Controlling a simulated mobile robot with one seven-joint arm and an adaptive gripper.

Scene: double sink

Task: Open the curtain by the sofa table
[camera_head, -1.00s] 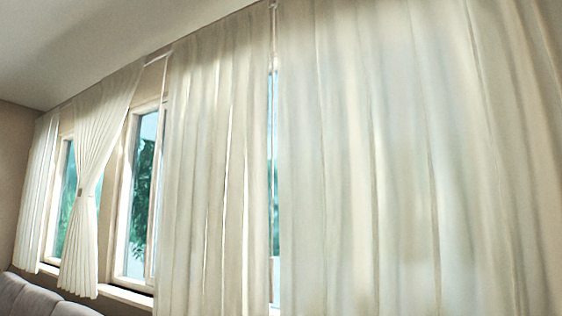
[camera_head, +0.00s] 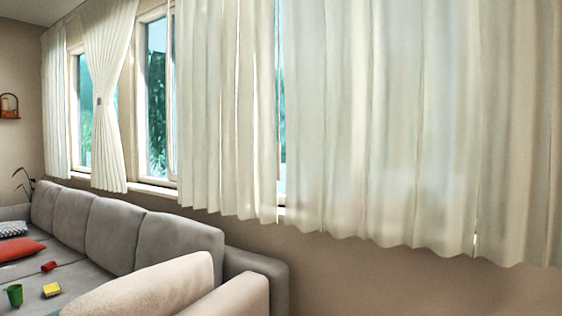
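A wide cream curtain (camera_head: 400,130) hangs over the right window and fills the right half of the head view. A narrower cream curtain (camera_head: 228,110) hangs just left of it, with a thin gap of window between them. Farther left, one curtain (camera_head: 108,95) is gathered at its middle, and another (camera_head: 55,100) hangs at the far left. No sofa table can be made out. My gripper is not in view.
A grey sofa (camera_head: 150,243) stands under the windows at the lower left. A beige armrest or seat (camera_head: 150,285) is in front of it. A red cushion (camera_head: 20,249), a green cup (camera_head: 14,295) and a yellow block (camera_head: 52,290) lie on the sofa.

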